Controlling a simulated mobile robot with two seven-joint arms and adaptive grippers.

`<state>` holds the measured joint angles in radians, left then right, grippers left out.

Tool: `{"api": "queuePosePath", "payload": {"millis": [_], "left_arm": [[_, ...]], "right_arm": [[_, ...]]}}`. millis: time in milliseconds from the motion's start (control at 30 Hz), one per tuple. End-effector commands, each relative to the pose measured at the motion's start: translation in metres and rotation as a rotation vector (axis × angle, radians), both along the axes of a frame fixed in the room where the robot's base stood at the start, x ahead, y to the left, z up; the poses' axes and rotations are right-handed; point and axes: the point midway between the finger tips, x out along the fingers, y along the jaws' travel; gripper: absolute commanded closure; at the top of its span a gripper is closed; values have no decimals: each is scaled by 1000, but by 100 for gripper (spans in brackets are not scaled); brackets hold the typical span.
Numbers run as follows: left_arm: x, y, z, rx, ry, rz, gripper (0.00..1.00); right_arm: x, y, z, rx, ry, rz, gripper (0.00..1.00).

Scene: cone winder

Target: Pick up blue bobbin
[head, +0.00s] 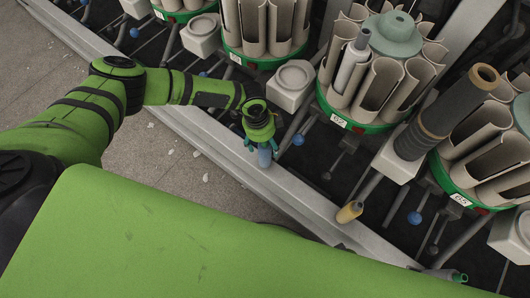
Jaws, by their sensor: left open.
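The blue bobbin (265,158) stands near the inner edge of the grey metal rail, in the middle of the head view. My left gripper (260,146) is right above it, pointing down. Its teal fingers are open and reach down on either side of the bobbin's upper part. The gripper hides the bobbin's top, and I cannot tell whether the fingers touch it. My right gripper is not in view.
A yellow bobbin (349,212) lies further right along the rail (300,207). Green-based carousels with tan tubes, one labelled 02 (338,120), stand behind. A dark cone (443,113) rises at the right. Rods with blue knobs (298,140) jut between the units.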

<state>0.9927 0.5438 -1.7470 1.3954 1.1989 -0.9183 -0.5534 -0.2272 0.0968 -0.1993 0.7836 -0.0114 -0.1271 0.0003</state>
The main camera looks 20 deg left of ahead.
Motion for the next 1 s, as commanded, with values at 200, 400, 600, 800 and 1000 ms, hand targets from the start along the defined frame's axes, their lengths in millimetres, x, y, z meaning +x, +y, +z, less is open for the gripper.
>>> {"api": "queuePosePath", "payload": {"millis": [200, 400, 600, 800, 1000], "left_arm": [[0, 0, 1, -1, 0, 0, 61], [0, 0, 1, -1, 0, 0, 80], [0, 0, 1, -1, 0, 0, 81], [0, -1, 11, -3, -1, 0, 81], [1, -1, 41, -4, -3, 0, 81]], "right_arm": [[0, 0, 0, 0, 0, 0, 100], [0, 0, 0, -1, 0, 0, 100], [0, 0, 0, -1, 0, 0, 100], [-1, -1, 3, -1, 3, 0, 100], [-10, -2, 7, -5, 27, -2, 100]]}}
